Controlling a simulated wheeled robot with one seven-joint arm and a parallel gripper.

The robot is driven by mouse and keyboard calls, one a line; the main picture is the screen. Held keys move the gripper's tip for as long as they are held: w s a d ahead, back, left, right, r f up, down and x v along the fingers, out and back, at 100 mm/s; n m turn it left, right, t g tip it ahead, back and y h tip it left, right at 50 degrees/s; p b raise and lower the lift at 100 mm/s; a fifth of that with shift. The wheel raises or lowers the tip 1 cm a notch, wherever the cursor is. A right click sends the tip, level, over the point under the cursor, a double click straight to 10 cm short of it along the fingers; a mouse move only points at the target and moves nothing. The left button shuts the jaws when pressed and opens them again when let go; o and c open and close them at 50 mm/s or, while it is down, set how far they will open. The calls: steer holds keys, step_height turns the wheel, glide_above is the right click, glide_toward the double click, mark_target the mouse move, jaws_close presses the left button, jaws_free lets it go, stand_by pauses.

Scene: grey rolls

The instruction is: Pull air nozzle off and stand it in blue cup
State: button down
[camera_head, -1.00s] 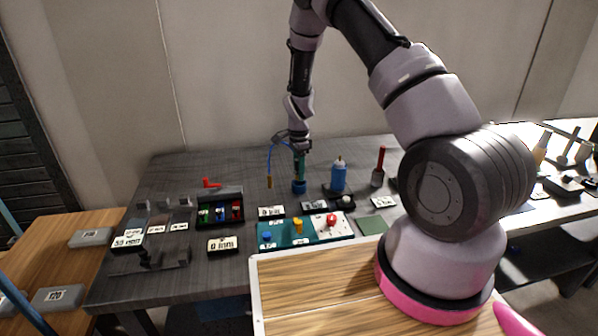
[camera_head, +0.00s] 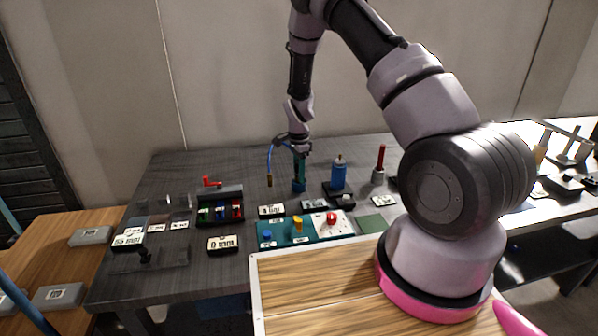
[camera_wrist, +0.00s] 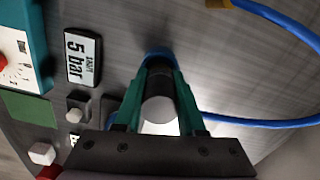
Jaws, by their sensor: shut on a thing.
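My gripper (camera_head: 299,178) points down over the blue cup (camera_head: 299,187) on the grey table, its green fingertips at the cup's mouth. In the wrist view the green fingers of my gripper (camera_wrist: 158,72) are shut on a grey, round-ended cylinder, seemingly the air nozzle (camera_wrist: 158,109). Its lower end is hidden, so I cannot tell whether it touches the cup's floor. The cup's blue rim (camera_wrist: 157,51) shows just beyond the fingertips. The blue hose (camera_head: 270,158) loops to the left and hangs with a brass end (camera_head: 270,181), apart from the cup.
A blue bottle (camera_head: 339,174) stands close to the right of the cup. A teal and white panel (camera_head: 283,232) with knobs lies in front. A black rack (camera_head: 219,208) with coloured pieces is at left. A red-handled tool (camera_head: 380,164) stands farther right.

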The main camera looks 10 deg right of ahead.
steer(key=shift+f, duration=0.25)
steer(key=shift+c, duration=2.1)
jaws_free()
step_height(320, 180, up, 11)
steer(key=shift+f, duration=0.1)
